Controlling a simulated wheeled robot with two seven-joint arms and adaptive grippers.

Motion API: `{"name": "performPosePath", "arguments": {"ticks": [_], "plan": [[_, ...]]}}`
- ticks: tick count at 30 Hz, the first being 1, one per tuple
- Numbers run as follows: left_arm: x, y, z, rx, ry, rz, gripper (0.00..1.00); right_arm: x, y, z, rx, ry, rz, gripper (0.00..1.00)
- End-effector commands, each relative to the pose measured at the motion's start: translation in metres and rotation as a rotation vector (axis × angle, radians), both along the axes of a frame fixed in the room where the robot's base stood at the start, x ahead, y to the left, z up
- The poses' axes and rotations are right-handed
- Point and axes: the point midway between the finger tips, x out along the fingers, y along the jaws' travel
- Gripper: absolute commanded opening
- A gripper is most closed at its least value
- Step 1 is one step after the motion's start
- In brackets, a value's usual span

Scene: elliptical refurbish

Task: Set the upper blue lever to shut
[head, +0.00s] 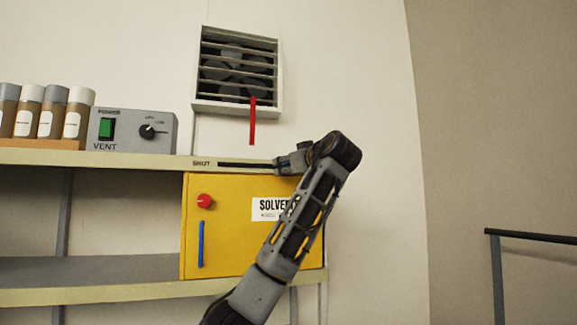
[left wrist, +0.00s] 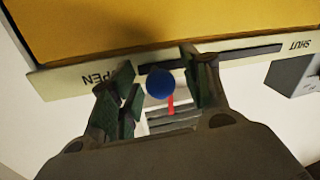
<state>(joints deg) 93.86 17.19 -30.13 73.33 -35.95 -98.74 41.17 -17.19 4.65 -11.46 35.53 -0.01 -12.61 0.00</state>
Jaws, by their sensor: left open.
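The upper blue lever shows in the left wrist view as a round blue knob (left wrist: 160,83), at the OPEN end of a dark slot (left wrist: 235,54) in the pale shelf edge. My left gripper (left wrist: 158,74) is open, with one finger on each side of the knob; I cannot tell whether either touches it. In the head view, my left gripper (head: 290,162) is at the right part of the slot (head: 245,165) and hides the knob and the OPEN label. The SHUT label (head: 201,163) is at the slot's left end. My right gripper is not in view.
A yellow solvent cabinet (head: 230,240) with a red knob (head: 204,201) and a blue handle (head: 201,244) stands below the shelf. A vent control box (head: 133,130) and several jars (head: 50,112) stand on top. A louvred fan vent (head: 237,72) with a red strip (head: 252,121) is above.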

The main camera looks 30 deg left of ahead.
Motion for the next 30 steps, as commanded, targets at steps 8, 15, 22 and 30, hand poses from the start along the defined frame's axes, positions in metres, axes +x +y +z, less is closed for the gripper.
{"name": "performPosePath", "arguments": {"ticks": [8, 15, 22, 30], "plan": [[0.0, 0.0, 0.0, 0.0, 0.0, 0.0, 0.25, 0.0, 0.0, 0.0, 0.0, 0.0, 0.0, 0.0], [0.0, 0.0, 0.0, 0.0, 0.0, 0.0, 0.0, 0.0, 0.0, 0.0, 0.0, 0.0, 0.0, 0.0], [0.0, 0.0, 0.0, 0.0, 0.0, 0.0, 0.0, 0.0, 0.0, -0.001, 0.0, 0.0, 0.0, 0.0], [-0.007, 0.016, -0.001, -0.001, -0.002, 0.002, 0.0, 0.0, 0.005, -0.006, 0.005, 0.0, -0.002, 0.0]]}}
